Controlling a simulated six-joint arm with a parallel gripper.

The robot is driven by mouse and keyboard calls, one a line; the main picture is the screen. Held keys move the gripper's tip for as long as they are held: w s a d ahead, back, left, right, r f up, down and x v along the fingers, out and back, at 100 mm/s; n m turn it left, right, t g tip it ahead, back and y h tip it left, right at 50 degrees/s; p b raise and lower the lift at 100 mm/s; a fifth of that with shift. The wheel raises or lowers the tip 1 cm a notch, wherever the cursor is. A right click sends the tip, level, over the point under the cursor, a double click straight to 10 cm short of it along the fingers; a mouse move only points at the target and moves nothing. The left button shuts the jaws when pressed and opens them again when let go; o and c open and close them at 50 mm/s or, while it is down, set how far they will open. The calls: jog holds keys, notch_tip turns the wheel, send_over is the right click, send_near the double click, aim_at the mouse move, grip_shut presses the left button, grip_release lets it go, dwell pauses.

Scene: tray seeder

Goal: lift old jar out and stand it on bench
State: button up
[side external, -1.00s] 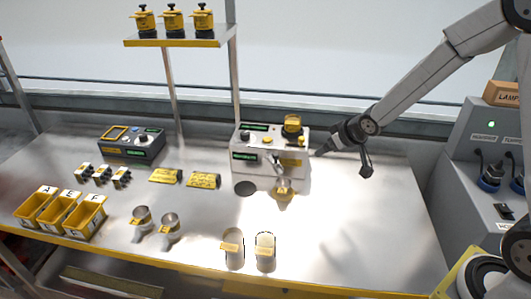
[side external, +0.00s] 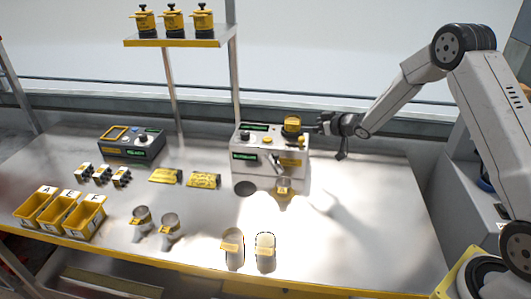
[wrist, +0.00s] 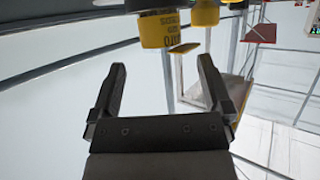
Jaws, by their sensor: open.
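A yellow jar (side external: 292,125) with a dark top sits on top of the white seeder machine (side external: 243,168), at its right end. My gripper (side external: 322,124) is just right of this jar, at about its height, and appears apart from it. In the wrist view my gripper (wrist: 160,80) is open with nothing between its fingers. A yellow container with dark print (wrist: 158,30) shows past the fingertips at the top of that view. I cannot tell for sure that it is the same jar. A cup with a yellow band (side external: 283,187) stands at the machine's front.
Two pale containers with yellow tags (side external: 233,246) (side external: 265,247) stand near the bench's front edge. Several yellow jars stand on the raised shelf (side external: 180,42). Yellow bins (side external: 85,215) and metal cups (side external: 170,228) are at left. The bench (side external: 375,205) is clear right of the machine.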

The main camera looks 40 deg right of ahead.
aim_at(297, 131)
jog(key=shift+x, duration=1.25)
jog(key=shift+x, duration=2.6)
jog(key=shift+d, duration=0.1)
jog(key=c, duration=1.2)
jog(key=shift+r, duration=0.15)
